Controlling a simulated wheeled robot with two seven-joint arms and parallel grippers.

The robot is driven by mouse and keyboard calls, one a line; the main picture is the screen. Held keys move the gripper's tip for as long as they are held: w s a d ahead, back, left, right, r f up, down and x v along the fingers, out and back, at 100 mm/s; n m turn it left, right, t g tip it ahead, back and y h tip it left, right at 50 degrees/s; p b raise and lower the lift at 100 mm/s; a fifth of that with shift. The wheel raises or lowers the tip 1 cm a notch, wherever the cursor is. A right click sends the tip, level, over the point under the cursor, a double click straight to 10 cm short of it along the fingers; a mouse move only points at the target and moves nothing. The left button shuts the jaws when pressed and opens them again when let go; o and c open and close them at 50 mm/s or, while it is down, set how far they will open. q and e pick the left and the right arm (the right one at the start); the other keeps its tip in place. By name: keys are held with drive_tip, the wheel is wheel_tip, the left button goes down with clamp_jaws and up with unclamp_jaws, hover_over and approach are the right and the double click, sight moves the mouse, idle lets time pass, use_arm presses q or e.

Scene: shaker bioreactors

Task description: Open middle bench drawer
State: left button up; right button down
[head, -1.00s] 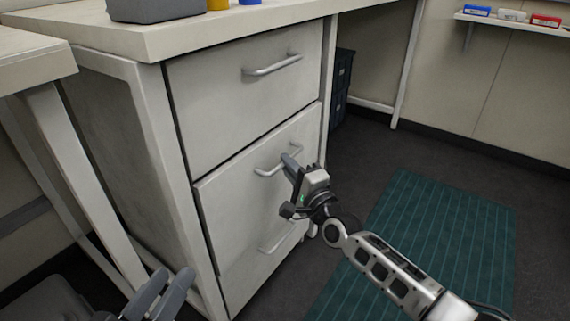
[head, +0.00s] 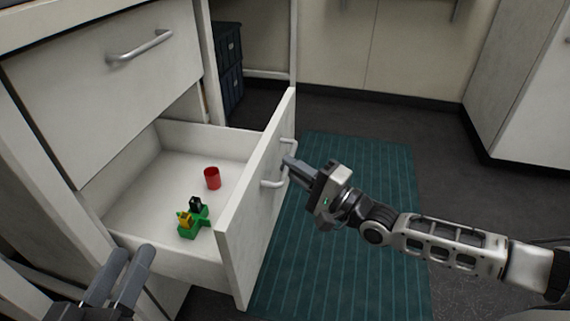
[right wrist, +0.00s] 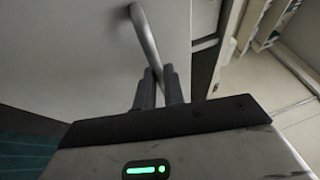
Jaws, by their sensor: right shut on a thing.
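The middle bench drawer (head: 157,198) stands well out from the white cabinet in the head view, its inside showing. My right gripper (head: 288,162) is shut on the drawer's metal handle (head: 273,184), on the outer face of the drawer front (head: 252,215). In the right wrist view the handle (right wrist: 146,36) runs between the fingers (right wrist: 160,84). My left gripper (head: 132,262) is empty with its fingers apart, at the lower left, in front of the drawer's near side in the picture.
A red cup (head: 212,178) and a green item (head: 194,220) with yellow and black parts are in the drawer. The closed top drawer (head: 100,95) is above. Dark crates (head: 229,70) stand behind. A green mat (head: 345,240) covers the floor.

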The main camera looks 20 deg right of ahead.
use_arm(q)
drive_tip(key=shift+s+d+f, duration=0.1)
drive_tip(key=shift+d+f, duration=0.2)
use_arm(e)
drive_tip(key=s+d, duration=0.2)
drive_tip(key=d, duration=0.1)
drive_tip(key=shift+s, duration=0.25)
drive_tip(key=c, duration=1.5)
unclamp_jaws()
use_arm(q)
drive_tip(key=shift+r, duration=0.1)
